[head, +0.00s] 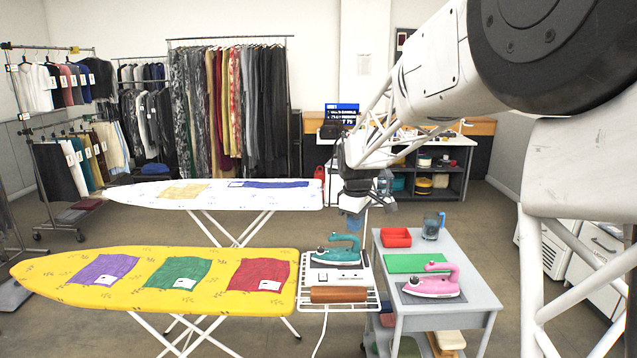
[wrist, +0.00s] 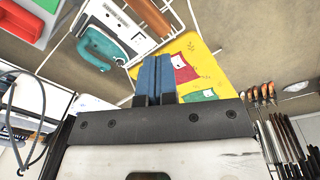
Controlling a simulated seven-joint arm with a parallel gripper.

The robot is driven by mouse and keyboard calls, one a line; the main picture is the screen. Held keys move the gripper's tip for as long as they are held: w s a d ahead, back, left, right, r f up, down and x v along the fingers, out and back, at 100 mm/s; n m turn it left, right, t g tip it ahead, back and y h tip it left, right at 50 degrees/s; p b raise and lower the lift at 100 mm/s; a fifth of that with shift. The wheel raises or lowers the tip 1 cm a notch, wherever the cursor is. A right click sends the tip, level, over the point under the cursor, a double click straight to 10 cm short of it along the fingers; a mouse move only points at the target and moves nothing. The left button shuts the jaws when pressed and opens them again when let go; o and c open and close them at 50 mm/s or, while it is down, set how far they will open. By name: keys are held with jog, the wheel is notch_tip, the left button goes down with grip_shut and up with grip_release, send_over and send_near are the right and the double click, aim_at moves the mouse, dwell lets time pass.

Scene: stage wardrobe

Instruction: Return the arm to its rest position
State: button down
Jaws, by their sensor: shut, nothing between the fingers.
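My arm reaches in from the upper right of the head view. My gripper (head: 353,222) hangs in the air above the far side of the iron rest, between the two ironing boards and the grey cart. In the wrist view my gripper (wrist: 154,60) shows its two blue fingers pressed together, with nothing between them. The teal iron (head: 338,250) stands on the white iron rest (head: 312,292), close below the gripper in the picture and apart from it. The teal iron also shows in the wrist view (wrist: 100,47).
A yellow ironing board (head: 60,268) carries purple, green and red cloths. A white board (head: 130,192) stands behind it. Clothes racks (head: 230,110) line the back.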

jog(key=s+d+r+m, duration=0.1)
jog(key=s+d+m, duration=0.2)
jog(key=s, duration=0.8)
jog(key=s+d+r+m+t, duration=0.1)
jog(key=s+d+r+m, duration=0.15)
jog(key=s, duration=0.95)
jog(key=s+d+r+m, duration=0.15)
jog(key=s+m, duration=0.25)
jog(key=s, duration=0.7)
jog(key=s+d+f+m, duration=0.1)
jog(key=s+f, duration=0.1)
jog(key=s, duration=0.4)
jog(key=s+d+f+m, duration=0.1)
jog(key=s+f, duration=0.1)
jog(key=s, duration=0.4)
jog(key=shift+f+m+t, duration=0.35)
jog(key=shift+t, duration=0.05)
jog(key=shift+w, duration=0.1)
